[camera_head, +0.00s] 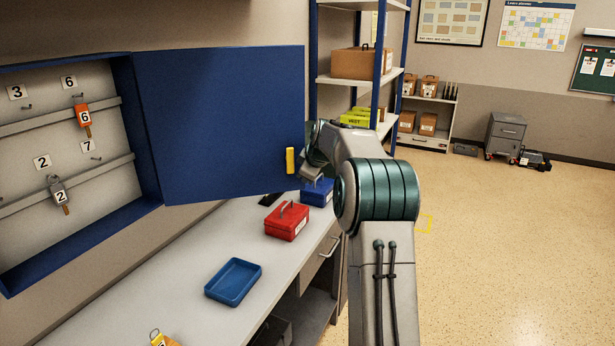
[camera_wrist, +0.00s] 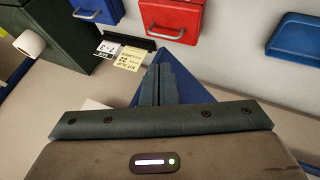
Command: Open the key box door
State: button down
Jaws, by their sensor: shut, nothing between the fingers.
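The blue key box (camera_head: 150,130) is on the wall at the left in the head view. Its blue door (camera_head: 220,120) stands swung wide open to the right, showing the inside of the box. A yellow handle (camera_head: 290,160) is near the door's free edge. Inside hang an orange tag numbered 6 (camera_head: 83,116) with a key and a grey padlock-like tag numbered 2 (camera_head: 58,190). My gripper's fingertips are hidden beside the door's free edge in the head view. In the wrist view my gripper (camera_wrist: 158,75) is shut and empty, with a blue surface just behind its fingers.
On the counter (camera_head: 185,275) below are a blue tray (camera_head: 233,281), a red cash box (camera_head: 287,222) and a blue box (camera_head: 318,192). A shelf rack (camera_head: 350,80) stands behind my arm. The floor (camera_head: 500,240) at the right is clear.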

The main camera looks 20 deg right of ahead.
jog(key=shift+a, duration=0.15)
jog(key=s+d+r+b, duration=0.2)
jog(key=s+r+b, duration=0.2)
jog(key=s+r, duration=0.4)
jog(key=shift+s+d+b, duration=0.25)
jog(key=shift+s+b, duration=0.1)
jog(key=shift+s, duration=0.25)
